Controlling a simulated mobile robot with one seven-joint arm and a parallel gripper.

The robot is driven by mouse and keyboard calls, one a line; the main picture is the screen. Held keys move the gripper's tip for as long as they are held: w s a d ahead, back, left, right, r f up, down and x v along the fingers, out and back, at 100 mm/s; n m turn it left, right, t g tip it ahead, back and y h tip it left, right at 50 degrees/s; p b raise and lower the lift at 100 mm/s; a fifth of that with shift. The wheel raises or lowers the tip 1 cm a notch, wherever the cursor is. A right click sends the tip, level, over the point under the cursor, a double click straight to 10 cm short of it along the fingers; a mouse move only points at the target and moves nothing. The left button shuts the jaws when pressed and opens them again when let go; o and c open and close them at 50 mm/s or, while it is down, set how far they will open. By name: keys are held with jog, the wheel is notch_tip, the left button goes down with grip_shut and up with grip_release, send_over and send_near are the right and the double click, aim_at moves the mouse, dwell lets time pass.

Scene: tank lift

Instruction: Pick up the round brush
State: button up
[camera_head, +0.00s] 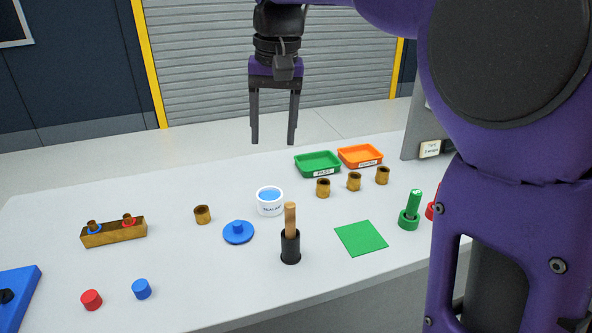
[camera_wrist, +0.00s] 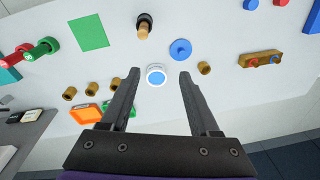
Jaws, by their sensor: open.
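The round brush (camera_head: 290,218) shows as a pale wooden handle standing upright in a black cylindrical holder (camera_head: 290,250) near the middle of the table. Its lower end is hidden inside the holder. In the wrist view the brush handle (camera_wrist: 143,32) sticks out of the black holder (camera_wrist: 145,18) at the top, beyond my fingertips. My gripper (camera_head: 273,142) is open and empty, pointing down, high above the table. In the wrist view my gripper (camera_wrist: 162,77) has its fingers spread, with the white sealant pot (camera_wrist: 155,84) seen between them.
A blue lidded disc (camera_head: 238,236) lies left of the holder, a green square (camera_head: 361,238) right of it. Behind are the sealant pot, several brass bushings (camera_head: 323,188), a green tray (camera_head: 318,168) and an orange tray (camera_head: 360,160). A green plug gauge (camera_head: 412,208) stands at the right.

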aim_at(290, 204)
jog(key=shift+m+g+h, duration=0.3)
jog(key=shift+g+h, duration=0.1)
jog(key=shift+g, duration=0.1)
jog(key=d+f+b, duration=0.1)
jog(key=f, duration=0.5)
jog(key=f+b, duration=0.2)
jog(key=f, duration=0.4)
jog(key=s+d+f+b, duration=0.1)
jog(key=f, duration=0.5)
jog(key=shift+d, duration=0.3)
jog(key=shift+r, duration=0.1)
grip_shut()
